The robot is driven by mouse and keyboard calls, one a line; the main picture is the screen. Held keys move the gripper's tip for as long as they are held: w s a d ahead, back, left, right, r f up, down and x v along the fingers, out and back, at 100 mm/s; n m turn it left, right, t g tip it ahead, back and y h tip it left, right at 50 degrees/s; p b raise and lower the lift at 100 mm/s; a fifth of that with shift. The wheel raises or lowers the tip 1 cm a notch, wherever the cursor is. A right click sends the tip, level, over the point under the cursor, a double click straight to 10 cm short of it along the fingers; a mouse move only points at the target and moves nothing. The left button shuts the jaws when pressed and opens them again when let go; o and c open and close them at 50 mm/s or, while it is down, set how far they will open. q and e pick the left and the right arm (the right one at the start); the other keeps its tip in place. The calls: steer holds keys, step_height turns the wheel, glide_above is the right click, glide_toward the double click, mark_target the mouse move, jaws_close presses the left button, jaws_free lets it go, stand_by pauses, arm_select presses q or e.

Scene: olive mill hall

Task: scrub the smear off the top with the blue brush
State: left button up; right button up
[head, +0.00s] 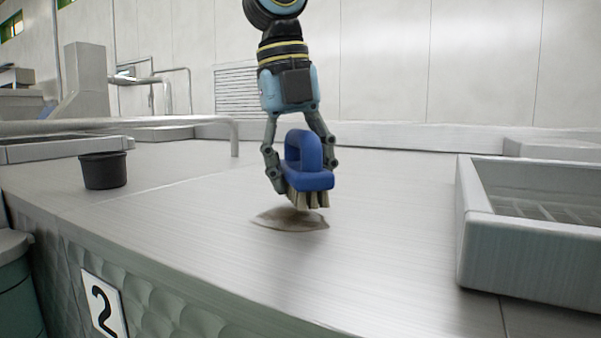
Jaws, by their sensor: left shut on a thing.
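The blue brush (318,181) is in the head view near the middle, with its handle up and its pale bristles pointing down. My left gripper (301,172) comes from above and is shut on the brush, one finger on each side. The brown-grey smear (288,221) is a flat patch on the metal top (210,230), right below the bristles. The bristle tips are at the smear's back edge; I cannot tell whether they touch it. My right gripper does not show.
A dark pot (104,171) stands on the top at the left. A grey walled tray (530,252) stands at the right. A metal rail (130,124) runs along the back left. The top's front edge has a number 2 plate (104,305). The top around the smear is clear.

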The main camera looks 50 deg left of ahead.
arm_select(q)
steer(key=shift+r, duration=0.1)
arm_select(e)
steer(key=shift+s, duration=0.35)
arm_select(q)
steer(key=shift+f, duration=0.2)
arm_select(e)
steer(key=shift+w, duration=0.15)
arm_select(q)
steer(key=shift+f, duration=0.85)
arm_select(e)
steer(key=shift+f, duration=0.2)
